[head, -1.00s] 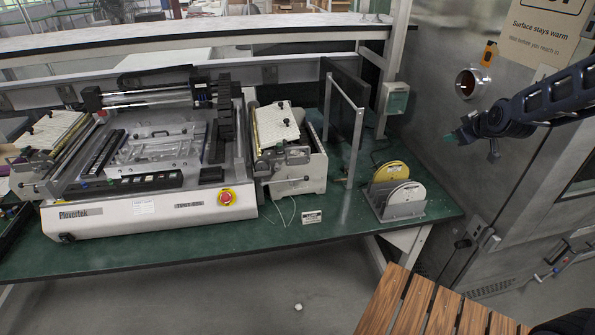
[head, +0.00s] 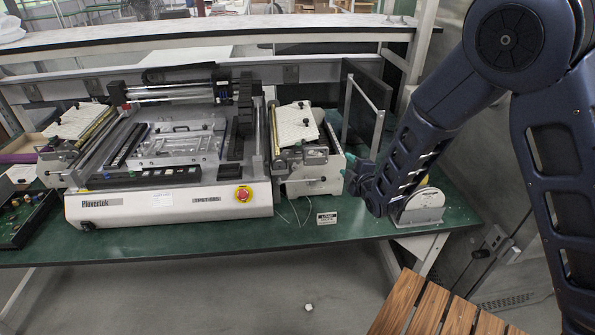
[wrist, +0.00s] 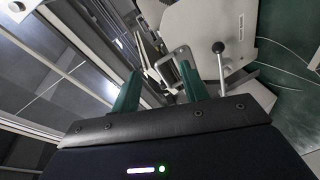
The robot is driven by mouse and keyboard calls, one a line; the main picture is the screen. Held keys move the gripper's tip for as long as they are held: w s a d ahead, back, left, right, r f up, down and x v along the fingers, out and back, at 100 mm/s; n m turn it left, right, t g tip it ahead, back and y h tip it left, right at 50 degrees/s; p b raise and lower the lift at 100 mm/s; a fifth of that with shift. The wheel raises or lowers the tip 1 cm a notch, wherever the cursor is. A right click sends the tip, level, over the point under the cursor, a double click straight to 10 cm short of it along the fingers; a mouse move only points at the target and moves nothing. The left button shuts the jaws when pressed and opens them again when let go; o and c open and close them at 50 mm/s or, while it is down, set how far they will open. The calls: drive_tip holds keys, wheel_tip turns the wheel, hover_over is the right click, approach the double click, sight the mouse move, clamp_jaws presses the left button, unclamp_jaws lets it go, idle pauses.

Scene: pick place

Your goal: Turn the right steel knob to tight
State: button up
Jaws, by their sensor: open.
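The right-hand unit of the Plovertek machine (head: 310,187) stands on the green bench, with a white plate and metal fittings on top. Small knobs show on it, but the right steel knob is too small to single out in the head view. In the wrist view a dark ball on a thin steel shaft (wrist: 219,62) stands just right of the fingers; I cannot tell whether it is that knob. My gripper (head: 358,176) is close to the unit's right side. Its green fingers, also in the wrist view (wrist: 160,84), are apart with nothing held between them.
A framed dark panel (head: 365,105) stands close behind my gripper. A rack with a white disc (head: 418,205) is just right of it, partly behind my arm. A small label sign (head: 327,218) stands at the front. A slatted wooden surface (head: 425,305) is below right.

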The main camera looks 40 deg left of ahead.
sight(296, 169)
drive_tip(key=s+a+f+n+g+y, duration=0.1)
drive_tip(key=s+a+f+n+y, duration=0.15)
drive_tip(key=s, duration=0.35)
drive_tip(key=s+a+f+n+g+y, duration=0.1)
drive_tip(key=s+a+f+n, duration=0.15)
drive_tip(key=s, duration=0.25)
drive_tip(key=x, duration=1)
drive_tip(key=shift+s+a+r, duration=0.1)
drive_tip(key=shift+a+r, duration=0.15)
drive_tip(key=shift+a, duration=0.2)
drive_tip(key=c, duration=0.9)
